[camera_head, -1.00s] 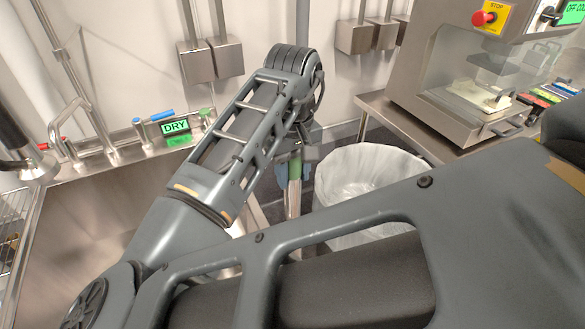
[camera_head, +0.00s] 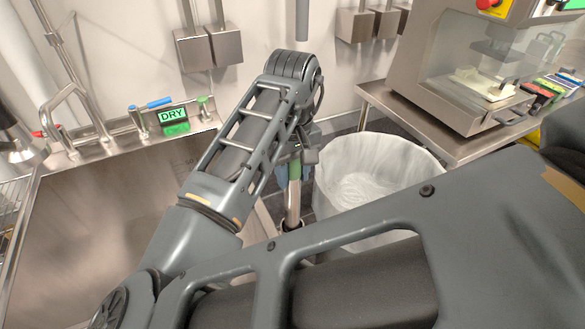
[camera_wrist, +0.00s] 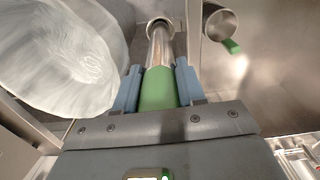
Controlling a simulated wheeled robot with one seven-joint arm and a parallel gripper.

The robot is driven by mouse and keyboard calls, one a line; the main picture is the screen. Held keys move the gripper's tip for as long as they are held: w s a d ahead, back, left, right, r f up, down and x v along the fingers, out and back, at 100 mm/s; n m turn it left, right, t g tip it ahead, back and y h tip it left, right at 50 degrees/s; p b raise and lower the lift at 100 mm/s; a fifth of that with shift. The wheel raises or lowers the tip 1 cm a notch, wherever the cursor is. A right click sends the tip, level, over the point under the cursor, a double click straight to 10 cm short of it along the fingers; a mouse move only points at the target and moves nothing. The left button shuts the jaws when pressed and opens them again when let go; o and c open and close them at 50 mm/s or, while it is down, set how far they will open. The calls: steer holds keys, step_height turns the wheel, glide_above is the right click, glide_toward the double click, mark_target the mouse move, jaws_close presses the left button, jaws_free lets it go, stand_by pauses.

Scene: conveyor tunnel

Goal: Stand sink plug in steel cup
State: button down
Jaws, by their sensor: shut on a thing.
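The sink plug is a slim steel tube with a green grip (camera_head: 293,171); in the wrist view its steel tube (camera_wrist: 160,50) points away from me. My gripper (camera_wrist: 159,88) is shut on the green part, a blue finger on each side; it also shows in the head view (camera_head: 293,166). A round steel rim (camera_wrist: 152,22), seemingly the steel cup, surrounds the tube's far end. In the head view this rim (camera_head: 283,227) shows low, partly behind my arm. How deep the tube sits is hidden.
A second round steel opening (camera_wrist: 218,22) with a green piece (camera_wrist: 232,46) is right of the tube in the wrist view. A lined white bin (camera_head: 375,165) stands close by. A steel sink (camera_head: 90,225) with a DRY sign (camera_head: 172,115) lies left, a machine bench (camera_head: 430,130) right.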

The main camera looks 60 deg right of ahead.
mark_target(293, 189)
steer(key=shift+f+b, duration=1.4)
steer(key=shift+f, duration=1.15)
steer(key=c, duration=0.6)
jaws_free()
steer(key=shift+r+p, duration=0.35)
steer(key=shift+r, duration=3.6)
